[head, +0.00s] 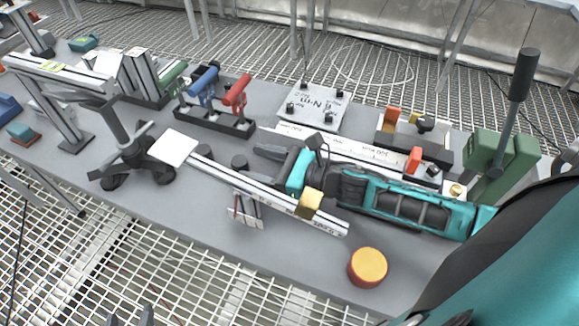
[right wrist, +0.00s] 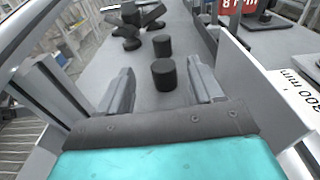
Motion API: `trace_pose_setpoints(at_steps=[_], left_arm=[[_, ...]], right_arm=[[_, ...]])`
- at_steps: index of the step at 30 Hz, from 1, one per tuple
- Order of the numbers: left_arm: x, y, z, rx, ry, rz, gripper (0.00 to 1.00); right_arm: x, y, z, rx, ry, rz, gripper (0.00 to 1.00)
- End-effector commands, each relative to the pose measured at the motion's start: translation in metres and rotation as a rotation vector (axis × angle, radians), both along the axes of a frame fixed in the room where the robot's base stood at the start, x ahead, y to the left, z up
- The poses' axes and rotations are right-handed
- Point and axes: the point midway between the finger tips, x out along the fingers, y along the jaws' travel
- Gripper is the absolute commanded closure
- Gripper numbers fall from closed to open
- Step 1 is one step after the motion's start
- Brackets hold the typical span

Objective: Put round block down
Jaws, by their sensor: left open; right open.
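Two short black round blocks stand upright on the grey table. The nearer one (head: 240,163) is just beyond my right fingertips and shows between the fingers in the right wrist view (right wrist: 163,75). The farther one (head: 203,150) shows behind it in that view (right wrist: 162,45). My right gripper (head: 266,158) is open and low over the table, pointing left, with nothing between its jaws. An orange-yellow round block (head: 367,267) stands near the front table edge. My left gripper (head: 130,317) is open at the bottom edge of the head view, in front of the table; only its fingertips show.
A long pale bar (head: 265,190) and a yellow cube (head: 309,203) lie in front of my right gripper. A torque plate (head: 313,108) and a rack of coloured handles (head: 215,118) stand behind. A dark spoked stand (head: 133,153) is to the left. The front table strip is mostly clear.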

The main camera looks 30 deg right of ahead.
Motion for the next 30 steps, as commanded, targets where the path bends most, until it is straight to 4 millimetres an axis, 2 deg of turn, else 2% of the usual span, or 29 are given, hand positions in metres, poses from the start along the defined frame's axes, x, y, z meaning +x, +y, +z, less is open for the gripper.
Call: trace_pose_setpoints(at_steps=[6,12,18,30], left_arm=[[-0.001,0.000,-0.003,0.001,0.004,0.000,0.38],[-0.004,0.000,-0.005,0.001,0.010,0.000,0.38],[-0.005,0.000,-0.006,0.001,0.013,0.000,0.38],[-0.005,0.000,-0.006,0.001,0.013,0.000,0.38]], right_arm=[[-0.030,-0.024,0.004,0.001,0.000,0.001,0.34],[-0.048,-0.039,0.007,0.002,-0.004,0.001,0.34],[-0.055,-0.045,0.009,0.003,-0.007,0.002,0.34],[-0.055,-0.045,0.010,0.003,-0.008,0.001,0.34]])
